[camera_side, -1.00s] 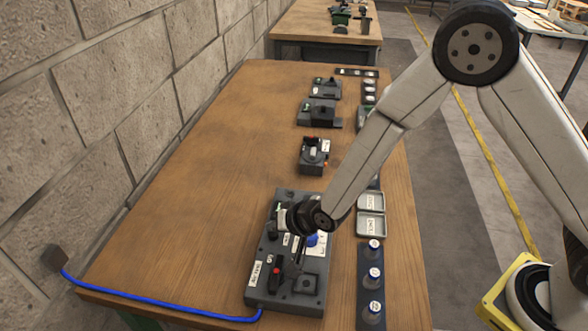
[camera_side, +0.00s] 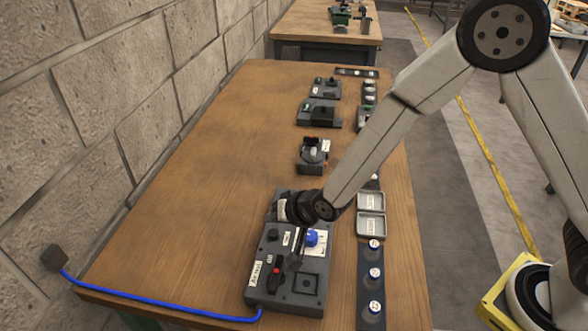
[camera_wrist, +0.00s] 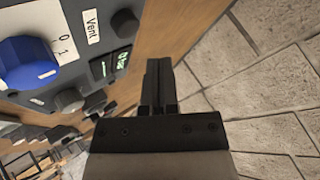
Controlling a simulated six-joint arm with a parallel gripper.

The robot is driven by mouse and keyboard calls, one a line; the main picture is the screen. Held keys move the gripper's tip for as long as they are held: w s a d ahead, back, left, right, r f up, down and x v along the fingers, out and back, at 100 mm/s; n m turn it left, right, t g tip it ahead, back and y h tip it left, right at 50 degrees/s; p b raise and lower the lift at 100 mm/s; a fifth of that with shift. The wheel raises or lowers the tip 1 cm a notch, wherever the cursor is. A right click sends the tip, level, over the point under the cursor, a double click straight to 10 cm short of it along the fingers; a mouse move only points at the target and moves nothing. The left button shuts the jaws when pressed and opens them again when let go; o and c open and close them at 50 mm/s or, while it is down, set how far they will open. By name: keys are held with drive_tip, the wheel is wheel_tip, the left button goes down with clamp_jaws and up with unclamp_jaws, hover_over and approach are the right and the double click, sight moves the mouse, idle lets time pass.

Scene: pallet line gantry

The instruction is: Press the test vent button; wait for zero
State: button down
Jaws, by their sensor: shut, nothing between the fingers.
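The grey test panel (camera_side: 262,300) lies at the near end of the wooden table. In the wrist view, a dark round vent button (camera_wrist: 124,23) sits beside the "Vent" label (camera_wrist: 91,26). A small display (camera_wrist: 110,64) shows green characters, too small to read surely. A blue knob (camera_wrist: 30,64) with 0 and 1 marks is at the left, and also shows in the side view (camera_side: 312,238). My gripper (camera_wrist: 158,64) is shut and empty, to the right of the button and display in the wrist view. It hangs over the panel; contact cannot be told.
A red switch (camera_side: 276,271) is on the panel's near part. A rack with several capped vials (camera_side: 371,300) and two trays (camera_side: 370,224) stand to its right. More devices (camera_side: 312,154) stand farther along the table. A blue hose (camera_side: 165,309) runs along the near edge.

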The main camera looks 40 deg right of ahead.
sight(276, 234)
drive_tip(key=shift+r, duration=1.55)
drive_tip(key=s+d+r+n+g+h, duration=0.1)
drive_tip(key=s+d+r+n+g, duration=0.1)
drive_tip(key=s+d, duration=0.6)
drive_tip(key=s+d+r+n+g+h, duration=0.2)
drive_tip(key=s+d+g, duration=0.2)
drive_tip(key=s+d, duration=0.5)
drive_tip(key=d, duration=0.4)
drive_tip(key=shift+r+n, duration=0.25)
drive_tip(key=shift+n, duration=0.15)
idle(1.4)
